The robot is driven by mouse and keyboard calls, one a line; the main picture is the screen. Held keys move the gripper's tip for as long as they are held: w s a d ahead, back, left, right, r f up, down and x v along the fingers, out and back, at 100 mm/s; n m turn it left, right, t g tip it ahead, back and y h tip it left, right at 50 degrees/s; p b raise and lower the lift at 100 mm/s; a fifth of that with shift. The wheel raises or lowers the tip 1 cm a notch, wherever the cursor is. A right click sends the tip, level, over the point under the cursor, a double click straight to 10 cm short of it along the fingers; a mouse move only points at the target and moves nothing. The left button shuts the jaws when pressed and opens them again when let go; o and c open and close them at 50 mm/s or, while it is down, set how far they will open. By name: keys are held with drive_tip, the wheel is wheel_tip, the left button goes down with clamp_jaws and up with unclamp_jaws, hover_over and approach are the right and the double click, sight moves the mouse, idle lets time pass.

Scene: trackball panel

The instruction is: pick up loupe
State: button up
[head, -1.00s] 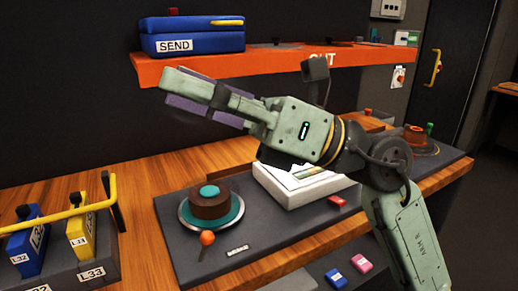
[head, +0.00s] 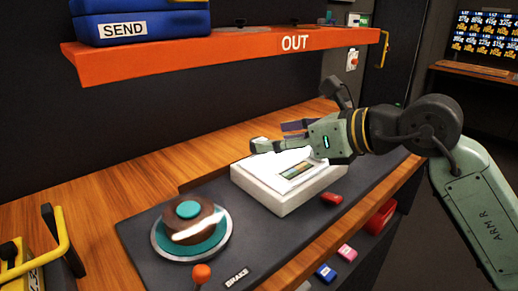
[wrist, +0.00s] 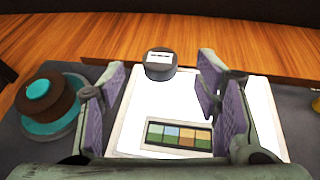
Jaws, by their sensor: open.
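A dark grey, short cylinder with a pale top, which looks like the loupe (wrist: 160,65), stands at the far edge of a white light box in the wrist view. I cannot make it out in the head view, where my gripper covers that area. My gripper (wrist: 160,92) is open, its two purple-padded fingers apart and nothing between them. The loupe lies beyond the fingertips, roughly centred between them. In the head view my gripper (head: 272,139) reaches left above the back of the light box (head: 285,198).
A strip of coloured patches (wrist: 178,136) lies on the light box. An orange shelf (head: 230,52) with a blue SEND case (head: 140,24) hangs above. Wooden bench (head: 100,200) behind is clear.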

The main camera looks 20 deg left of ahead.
sight(260, 140)
drive_tip(key=p+x, duration=0.1)
drive_tip(key=x, duration=0.4)
drive_tip(key=shift+w+a+f+p, duration=0.1)
drive_tip(key=shift+a+f+p, duration=0.15)
drive_tip(key=shift+p, duration=0.15)
drive_tip(key=shift+c, duration=0.2)
drive_tip(key=c, duration=1.2)
